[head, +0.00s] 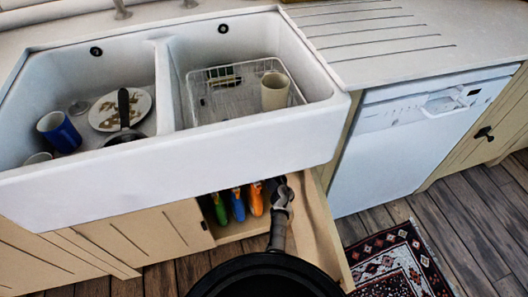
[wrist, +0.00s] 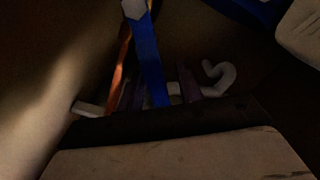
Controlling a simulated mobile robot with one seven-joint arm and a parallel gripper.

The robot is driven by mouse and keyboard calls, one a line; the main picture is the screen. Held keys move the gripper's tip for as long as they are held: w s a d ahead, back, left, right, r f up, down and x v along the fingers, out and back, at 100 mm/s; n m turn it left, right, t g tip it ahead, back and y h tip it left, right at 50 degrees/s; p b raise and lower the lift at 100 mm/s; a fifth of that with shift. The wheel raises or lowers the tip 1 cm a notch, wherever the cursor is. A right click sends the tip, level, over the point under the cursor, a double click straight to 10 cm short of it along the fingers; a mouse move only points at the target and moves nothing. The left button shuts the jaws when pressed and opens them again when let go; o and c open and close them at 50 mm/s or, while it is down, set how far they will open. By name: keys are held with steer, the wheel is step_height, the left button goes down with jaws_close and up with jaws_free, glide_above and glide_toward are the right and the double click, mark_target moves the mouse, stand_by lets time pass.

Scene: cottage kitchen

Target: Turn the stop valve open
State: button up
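My gripper (head: 279,188) reaches into the open cabinet under the sink in the head view, and its tip is partly lost in shadow. In the dark wrist view, my gripper (wrist: 160,92) shows as two dim purplish fingers standing apart. A long blue piece (wrist: 151,60) passes between or in front of them, with an orange strip (wrist: 121,62) to its left. A pale pipe-like piece (wrist: 218,78) with a hooked end lies across behind the fingers. I cannot tell which of these is the stop valve, nor whether the fingers touch anything. No valve shows in the head view.
Green (head: 219,209), blue (head: 238,205) and orange (head: 256,198) items stand in the cabinet left of my gripper. The white sink (head: 190,153) overhangs the opening. The cabinet's side or door panel (head: 322,225) is close on the right. A dishwasher (head: 385,150) stands farther right.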

jaws_close()
stand_by(0.3)
steer(key=m+p, duration=0.1)
steer(key=p, duration=0.1)
steer(key=d+m+p, duration=0.1)
steer(key=p, duration=0.1)
steer(key=shift+w+d+r+m, duration=0.2)
steer(key=shift+r+m, duration=0.15)
steer(key=shift+m, duration=0.05)
jaws_free()
steer(key=shift+d+r, duration=0.1)
